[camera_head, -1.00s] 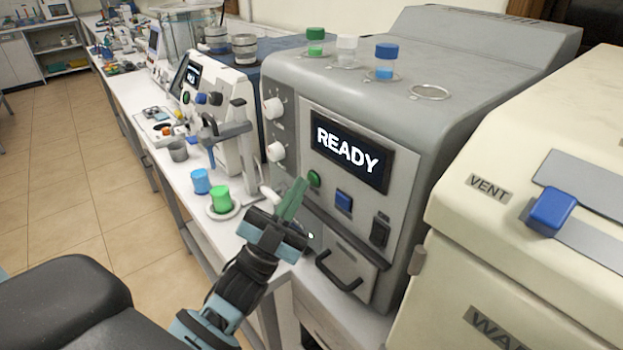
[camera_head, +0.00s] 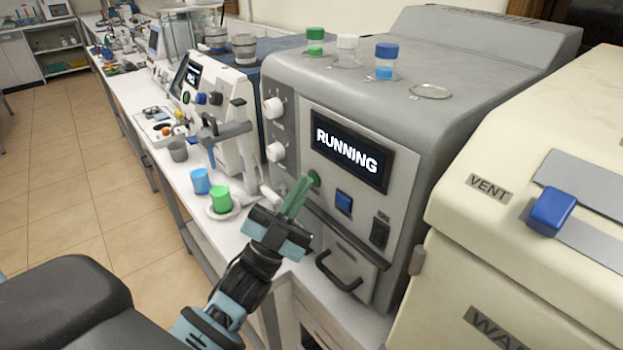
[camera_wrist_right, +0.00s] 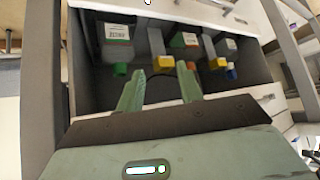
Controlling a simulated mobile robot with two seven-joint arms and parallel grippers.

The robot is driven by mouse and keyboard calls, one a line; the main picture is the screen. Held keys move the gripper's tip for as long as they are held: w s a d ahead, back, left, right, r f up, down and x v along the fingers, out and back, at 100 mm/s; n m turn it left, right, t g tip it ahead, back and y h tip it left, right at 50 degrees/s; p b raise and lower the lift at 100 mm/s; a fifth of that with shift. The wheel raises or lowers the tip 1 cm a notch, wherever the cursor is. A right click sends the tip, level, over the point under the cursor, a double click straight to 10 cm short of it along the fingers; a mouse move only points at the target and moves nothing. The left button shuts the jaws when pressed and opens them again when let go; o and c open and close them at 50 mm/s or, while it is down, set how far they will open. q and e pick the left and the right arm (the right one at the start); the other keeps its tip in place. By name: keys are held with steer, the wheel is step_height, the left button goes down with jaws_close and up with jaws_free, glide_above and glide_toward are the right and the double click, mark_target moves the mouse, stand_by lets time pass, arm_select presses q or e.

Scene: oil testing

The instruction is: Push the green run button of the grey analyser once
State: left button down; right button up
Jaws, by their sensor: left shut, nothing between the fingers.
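The grey analyser (camera_head: 402,105) stands on the bench, and its screen (camera_head: 347,150) reads "RUNNING". The green run button (camera_head: 314,178) sits below the screen's left end, partly covered by my fingertips. My left gripper (camera_head: 305,182) is shut and empty, its tips at the button and seemingly touching it. In the right wrist view my right gripper (camera_wrist_right: 158,82) has its two green fingers apart with nothing between them. Beyond those fingers, an open drawer or shelf holds several bottles.
A blue button (camera_head: 343,202), a black switch (camera_head: 380,234) and a drawer handle (camera_head: 338,272) are on the analyser's front. A green cup (camera_head: 220,197) and a blue cup (camera_head: 200,180) stand to the left. A cream machine (camera_head: 540,130) stands close on the right.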

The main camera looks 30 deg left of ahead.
arm_select(q)
steer(key=shift+s, duration=0.1)
arm_select(e)
steer(key=shift+r, duration=0.1)
arm_select(q)
steer(key=shift+s+a, duration=0.3)
steer(key=shift+s, duration=0.35)
arm_select(e)
steer(key=shift+w+a+r, duration=0.15)
steer(key=shift+w+r, duration=0.05)
arm_select(q)
steer(key=s, duration=0.1)
steer(key=s+a, duration=0.1)
steer(key=s, duration=0.1)
steer(key=s+a+p, duration=0.1)
steer(key=shift+s, duration=0.3)
arm_select(e)
steer(key=shift+w+r, duration=0.45)
steer(key=shift+r, duration=0.1)
